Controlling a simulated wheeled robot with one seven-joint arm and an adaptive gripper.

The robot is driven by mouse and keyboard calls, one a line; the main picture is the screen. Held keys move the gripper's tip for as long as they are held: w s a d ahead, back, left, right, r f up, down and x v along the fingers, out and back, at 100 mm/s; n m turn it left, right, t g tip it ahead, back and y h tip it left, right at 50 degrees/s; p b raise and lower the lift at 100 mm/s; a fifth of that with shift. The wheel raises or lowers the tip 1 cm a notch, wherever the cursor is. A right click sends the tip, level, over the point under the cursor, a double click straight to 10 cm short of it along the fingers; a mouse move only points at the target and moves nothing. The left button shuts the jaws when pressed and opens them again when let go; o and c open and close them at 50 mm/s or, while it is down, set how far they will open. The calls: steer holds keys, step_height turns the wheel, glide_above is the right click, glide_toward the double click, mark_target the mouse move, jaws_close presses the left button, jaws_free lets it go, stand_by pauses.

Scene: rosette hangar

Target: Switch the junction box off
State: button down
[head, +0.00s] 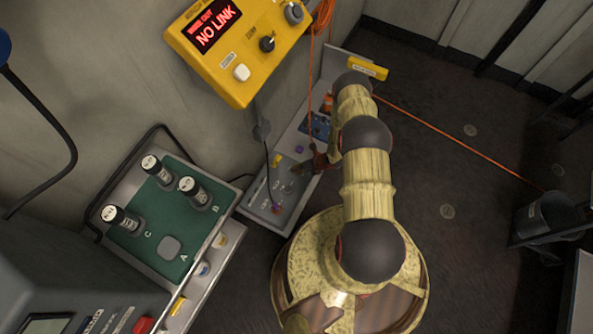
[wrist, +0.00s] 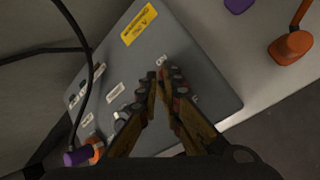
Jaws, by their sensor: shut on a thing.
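The junction box (wrist: 150,50) is a flat grey box with a yellow label (wrist: 139,24) and several small white labels. In the head view the box (head: 288,205) lies on the low bench beyond the green board. My gripper (wrist: 164,78) is over the right half of its face, fingertips close together between two small markings. It is shut on a small part there, seemingly the switch, which the fingers hide. In the head view my gripper (head: 312,167) is small and partly dark against the bench. A pale metallic fitting (wrist: 120,114) sits left of the fingers.
A black cable with a purple-and-orange plug (wrist: 78,156) runs along the box's left side. An orange piece (wrist: 291,47) and a purple piece (wrist: 238,4) lie at right. A yellow panel (head: 240,45) reading "NO LINK" hangs above. A green board (head: 150,240) holds black cylinders.

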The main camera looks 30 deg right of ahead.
steer(key=shift+w+d+r, duration=0.15)
steer(key=shift+w+r, duration=0.15)
steer(key=shift+r, duration=0.2)
steer(key=shift+w+r, duration=0.1)
steer(key=shift+r, duration=0.05)
steer(key=shift+w+r+p, duration=0.15)
steer(key=shift+r+p, duration=0.7)
steer(key=shift+r, duration=0.4)
steer(key=shift+w+r+p, duration=0.15)
steer(key=shift+r+p, duration=0.65)
steer(key=shift+r, duration=0.4)
